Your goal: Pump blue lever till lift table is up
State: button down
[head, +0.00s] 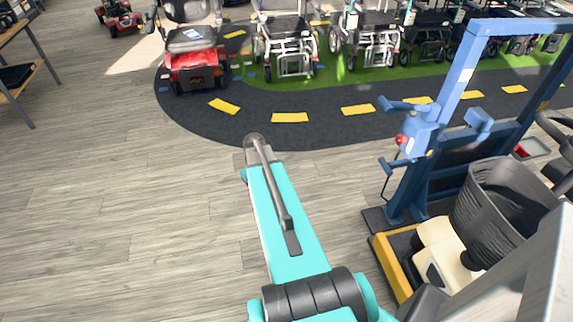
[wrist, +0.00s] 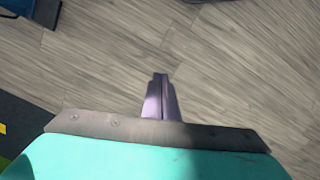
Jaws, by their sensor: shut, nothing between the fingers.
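A blue upright frame (head: 456,85) stands at the right in the head view. A blue head with short side arms (head: 415,135) and a red knob (head: 401,139) is fixed to it. I cannot tell which blue part is the lever. A low, dark, yellow-edged platform (head: 386,268) lies by the frame's foot; I cannot tell whether it is the lift table. My gripper (wrist: 161,78) is shut and empty over bare floor in the wrist view. It cannot be made out in the head view, where my teal arm reaches forward, left of the frame and apart from it.
A dark basket (head: 478,212) and pale machine parts (head: 442,255) crowd the lower right. A black track with yellow dashes (head: 290,118) curves ahead. A red scooter (head: 195,65) and several wheelchairs stand behind it. A shelf (head: 12,75) is at far left. The wooden floor at left is clear.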

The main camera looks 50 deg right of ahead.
jog(key=s+a+f+n+g, duration=0.1)
jog(key=a+f, duration=0.2)
jog(key=a, duration=0.3)
jog(key=s+a+f, duration=0.1)
jog(key=a+f, duration=0.2)
jog(key=a, duration=0.2)
jog(key=s+a+f+n+g, duration=0.1)
jog(key=s+a+f, duration=0.3)
jog(key=s+a, duration=0.5)
jog(key=s+a+f+n+g, duration=0.1)
jog(key=s+a+f+g, duration=0.1)
jog(key=s+a+f, duration=0.3)
jog(key=s+a, duration=0.4)
jog(key=a, duration=0.4)
jog(key=shift+s+a+f+g, duration=0.2)
jog(key=shift+s+g, duration=0.1)
jog(key=shift+s, duration=0.1)
jog(key=shift+d, duration=0.15)
